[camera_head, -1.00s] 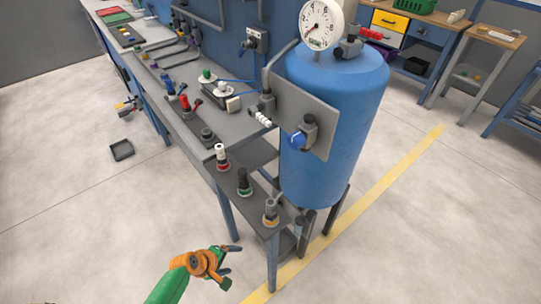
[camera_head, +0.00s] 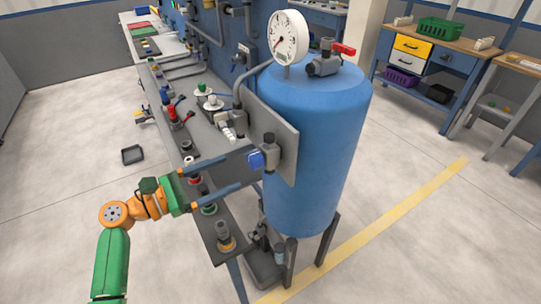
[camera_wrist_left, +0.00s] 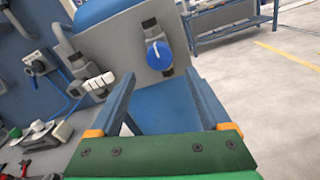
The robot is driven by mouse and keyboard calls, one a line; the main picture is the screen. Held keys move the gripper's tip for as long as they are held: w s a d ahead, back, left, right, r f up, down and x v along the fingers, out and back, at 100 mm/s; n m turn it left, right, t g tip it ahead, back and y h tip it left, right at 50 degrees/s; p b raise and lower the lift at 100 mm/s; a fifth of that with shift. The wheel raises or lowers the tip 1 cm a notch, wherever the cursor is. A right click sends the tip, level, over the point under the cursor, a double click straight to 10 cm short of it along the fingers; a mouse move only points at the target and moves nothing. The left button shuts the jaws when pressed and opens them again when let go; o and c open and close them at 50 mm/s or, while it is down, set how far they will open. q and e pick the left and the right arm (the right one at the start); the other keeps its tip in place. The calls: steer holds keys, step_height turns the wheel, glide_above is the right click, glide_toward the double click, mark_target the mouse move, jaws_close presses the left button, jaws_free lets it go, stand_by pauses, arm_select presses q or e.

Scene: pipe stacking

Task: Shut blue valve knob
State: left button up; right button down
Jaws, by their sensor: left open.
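The blue valve knob (camera_head: 256,160) sits on a grey valve body (camera_head: 269,147) mounted on a grey plate on the side of the blue tank. It also shows in the left wrist view (camera_wrist_left: 159,55), with a white line across its face. My left gripper (camera_head: 247,168) is open, its two long blue-grey fingers pointing at the knob. In the left wrist view the fingertips (camera_wrist_left: 158,78) stand apart, and the knob appears just beyond the gap between them. No contact with the knob is visible. My right gripper is not in view.
The blue tank (camera_head: 318,145) carries a gauge (camera_head: 286,37) and a red-handled valve (camera_head: 342,49) on top. A workbench (camera_head: 205,135) with several fittings lies beside and under my left arm. Open floor (camera_head: 60,190) lies to the left.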

mark_target(249, 163)
arm_select(q)
steer(key=shift+w+d+r+p, duration=0.2)
steer(key=shift+w+d+r, duration=0.1)
steer(key=shift+d, duration=0.15)
steer(key=shift+w+d+r+p, duration=0.15)
steer(key=shift+d+r, duration=0.1)
steer(key=shift+d, duration=0.2)
steer(key=x, duration=0.4)
steer(key=shift+w+d+f+p, duration=0.1)
steer(key=shift+w+p, duration=0.1)
steer(key=shift+p, duration=0.15)
steer(key=shift+d+f, duration=0.1)
steer(key=shift+d, duration=0.1)
steer(key=shift+a, duration=0.15)
jaws_close()
